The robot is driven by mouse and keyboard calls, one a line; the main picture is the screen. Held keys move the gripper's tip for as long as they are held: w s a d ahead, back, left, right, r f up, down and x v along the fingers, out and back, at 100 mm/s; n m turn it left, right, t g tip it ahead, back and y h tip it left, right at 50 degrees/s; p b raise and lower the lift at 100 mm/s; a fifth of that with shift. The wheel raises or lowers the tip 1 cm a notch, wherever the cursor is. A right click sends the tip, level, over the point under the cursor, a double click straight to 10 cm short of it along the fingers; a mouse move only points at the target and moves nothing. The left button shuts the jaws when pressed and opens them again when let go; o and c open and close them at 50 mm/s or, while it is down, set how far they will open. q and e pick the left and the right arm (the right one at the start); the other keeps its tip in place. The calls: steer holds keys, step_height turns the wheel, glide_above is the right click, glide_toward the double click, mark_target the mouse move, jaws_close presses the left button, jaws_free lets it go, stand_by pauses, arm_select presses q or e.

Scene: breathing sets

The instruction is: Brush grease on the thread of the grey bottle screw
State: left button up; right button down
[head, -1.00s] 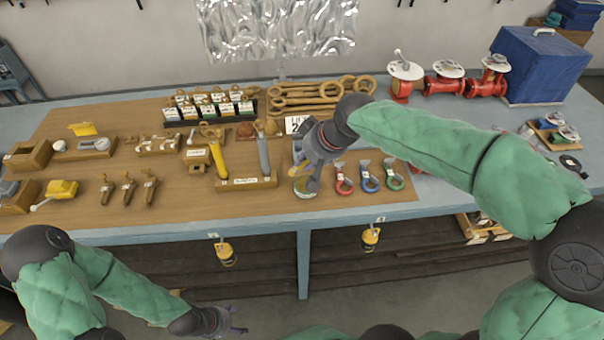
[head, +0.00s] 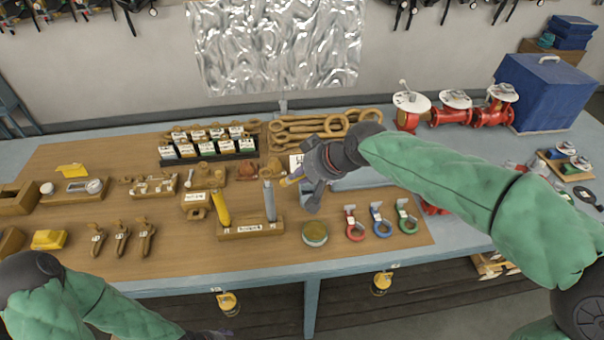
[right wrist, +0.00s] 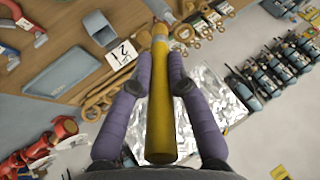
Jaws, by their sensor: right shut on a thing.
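My right gripper (head: 303,188) is shut on a yellow-handled brush (right wrist: 160,110). In the right wrist view the handle lies between both fingers (right wrist: 156,82). In the head view only a little yellow shows at the gripper, and the bristles are hard to make out. The grey bottle screw (head: 270,201) stands upright in a wooden stand (head: 250,231), left of my right gripper and apart from it. A yellow bottle screw (head: 221,208) stands beside it. The round grease tin (head: 314,234) sits open below my right gripper. My left gripper (head: 216,334) is barely visible at the bottom edge.
Red, blue and green shackles (head: 381,222) lie right of the tin. A labelled block rack (head: 208,156) and wooden spanner-like pieces (head: 310,128) are behind. Red valves (head: 453,106) and a blue box (head: 545,92) stand at back right. The front strip of the mat is clear.

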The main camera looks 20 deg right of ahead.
steer(key=shift+w+r+b+x, duration=0.15)
steer(key=shift+b+x, duration=0.25)
steer(key=shift+x, duration=0.85)
steer(key=shift+w+r+b+x, duration=0.1)
steer(key=shift+b+x, duration=0.3)
steer(key=shift+x, duration=0.9)
steer(key=shift+a, duration=0.15)
steer(key=shift+w+a+p, duration=0.2)
steer(key=shift+w+a, duration=0.1)
steer(key=shift+w, duration=0.4)
steer(key=shift+w+a+p, duration=0.2)
steer(key=shift+w+a, duration=0.15)
steer(key=shift+w, duration=0.3)
stand_by(0.7)
steer(key=shift+f+b, duration=0.25)
steer(key=shift+b, duration=0.1)
stand_by(1.3)
steer(key=shift+r, duration=0.25)
stand_by(0.5)
steer(key=shift+f, duration=0.25)
stand_by(0.6)
